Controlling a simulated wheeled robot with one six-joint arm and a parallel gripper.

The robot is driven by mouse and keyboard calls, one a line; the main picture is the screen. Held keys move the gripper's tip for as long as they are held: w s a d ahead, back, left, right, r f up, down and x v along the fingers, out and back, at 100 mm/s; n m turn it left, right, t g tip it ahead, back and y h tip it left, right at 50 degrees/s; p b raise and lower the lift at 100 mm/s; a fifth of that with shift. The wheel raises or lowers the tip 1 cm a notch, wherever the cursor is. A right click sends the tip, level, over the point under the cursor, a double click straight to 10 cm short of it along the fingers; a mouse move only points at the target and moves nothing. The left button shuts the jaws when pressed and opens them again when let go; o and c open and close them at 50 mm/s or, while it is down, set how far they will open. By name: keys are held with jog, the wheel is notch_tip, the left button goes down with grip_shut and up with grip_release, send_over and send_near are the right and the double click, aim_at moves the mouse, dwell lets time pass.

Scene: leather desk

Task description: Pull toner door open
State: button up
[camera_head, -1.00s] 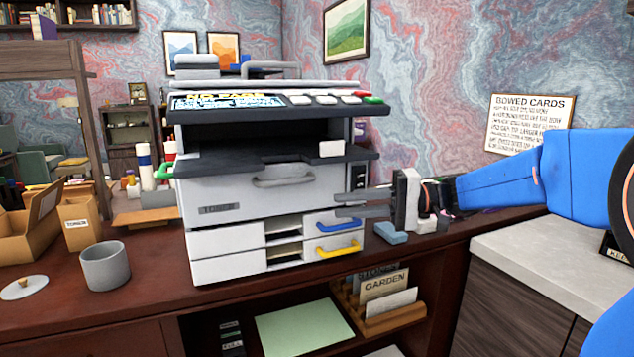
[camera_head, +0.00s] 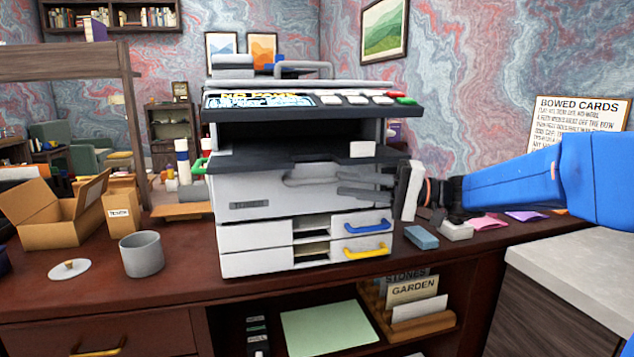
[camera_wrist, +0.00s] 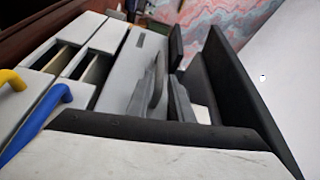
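The toner door is the light grey front panel (camera_head: 262,188) of the printer, below its dark shelf, and it looks shut. Its grey bar handle (camera_head: 305,181) runs across the upper part. My gripper (camera_head: 340,183) comes in from the right, with its dark fingers apart one above the other and their tips at the handle's right end. The wrist view shows the door panel (camera_wrist: 131,70), with the handle (camera_wrist: 157,82) close to the fingers. I cannot tell whether they touch it. Part of the handle is hidden by the fingers.
Below the door are two drawers with a blue handle (camera_head: 368,227) and a yellow handle (camera_head: 367,250). A blue block (camera_head: 423,238) lies right of the printer, under my gripper. A grey cup (camera_head: 142,255) and open cardboard box (camera_head: 57,220) stand left.

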aim_at(325, 182)
jog(key=shift+w+a+r, duration=0.1)
jog(key=shift+w+a, duration=0.05)
jog(key=shift+a, duration=1.15)
jog(key=shift+w+a+r, duration=0.1)
jog(key=shift+w+a, duration=0.05)
jog(key=shift+a, duration=1.2)
jog(key=shift+w+a+r, duration=0.1)
jog(key=shift+w+a, duration=0.05)
jog(key=shift+a, duration=1.15)
grip_shut()
